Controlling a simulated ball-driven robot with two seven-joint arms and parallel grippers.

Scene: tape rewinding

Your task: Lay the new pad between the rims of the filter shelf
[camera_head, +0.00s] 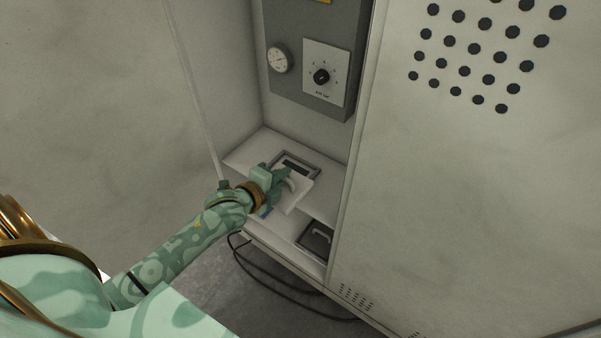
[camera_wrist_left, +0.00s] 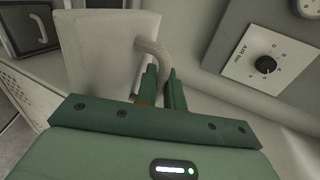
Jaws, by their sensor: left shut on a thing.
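The new pad (camera_head: 294,196) is a pale flat plate with a bent handle. My left gripper (camera_head: 284,182) is shut on that handle and holds the pad at the front of the cabinet's upper shelf. In the left wrist view the fingers (camera_wrist_left: 162,88) grip the handle, and the pad (camera_wrist_left: 98,45) spreads to the left of them. The filter shelf's grey rim frame (camera_head: 313,163) lies just behind the gripper, with a dark opening inside. The gripper and pad hide its front part. I cannot tell whether the pad touches the shelf. My right gripper is not in view.
A dark framed pad with a handle (camera_head: 317,240) lies on the lower shelf; it also shows in the left wrist view (camera_wrist_left: 29,30). A grey box with a gauge and dial (camera_head: 321,77) hangs above. The perforated door (camera_head: 470,150) borders the opening on the right. Cables hang below.

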